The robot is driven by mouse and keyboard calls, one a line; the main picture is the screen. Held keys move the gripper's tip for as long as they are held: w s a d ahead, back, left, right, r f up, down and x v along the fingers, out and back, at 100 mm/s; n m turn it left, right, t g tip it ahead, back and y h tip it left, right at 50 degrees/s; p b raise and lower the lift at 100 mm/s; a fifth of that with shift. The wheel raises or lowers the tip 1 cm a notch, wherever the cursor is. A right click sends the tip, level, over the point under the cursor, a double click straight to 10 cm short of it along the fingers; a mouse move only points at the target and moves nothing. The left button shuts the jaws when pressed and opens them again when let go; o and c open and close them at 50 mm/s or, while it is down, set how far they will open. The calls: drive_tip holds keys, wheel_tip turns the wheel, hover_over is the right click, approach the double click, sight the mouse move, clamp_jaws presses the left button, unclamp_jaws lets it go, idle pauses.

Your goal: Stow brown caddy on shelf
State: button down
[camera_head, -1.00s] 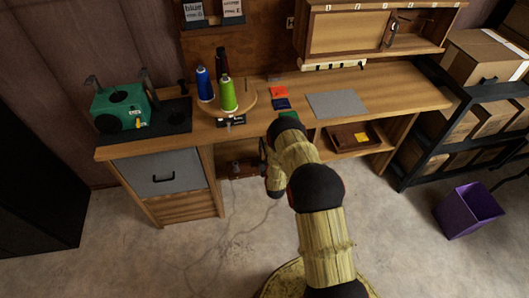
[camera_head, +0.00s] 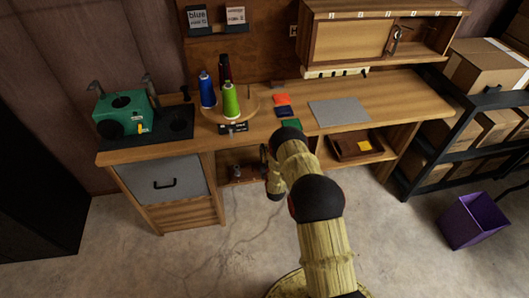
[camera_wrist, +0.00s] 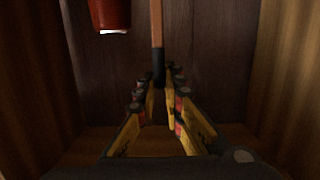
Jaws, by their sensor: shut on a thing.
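The brown caddy (camera_head: 246,175) looks like a small dark reddish-brown shape in the open lower bay left of centre, under the workbench. My gripper (camera_wrist: 159,85) reaches in beside it, mostly hidden behind my arm in the head view. In the wrist view its yellow-and-black fingers run together and are shut on the dark end of an upright brown bar (camera_wrist: 157,30), which seems to be part of the caddy. Most of the caddy's body is hidden there. The lower shelf (camera_wrist: 85,135) shows as a wooden surface below the fingers.
Wooden walls stand close on both sides in the wrist view, with a dark back panel (camera_wrist: 210,60). A red object (camera_wrist: 110,14) shows at upper left. A grey drawer (camera_head: 162,176) is left of the bay. A brown tray (camera_head: 340,151) sits in the right bay. A purple bin (camera_head: 470,222) stands on the floor.

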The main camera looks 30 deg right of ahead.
drive_tip(key=shift+r, duration=0.1)
drive_tip(key=c, duration=1.9)
unclamp_jaws()
drive_tip(key=shift+o, duration=0.4)
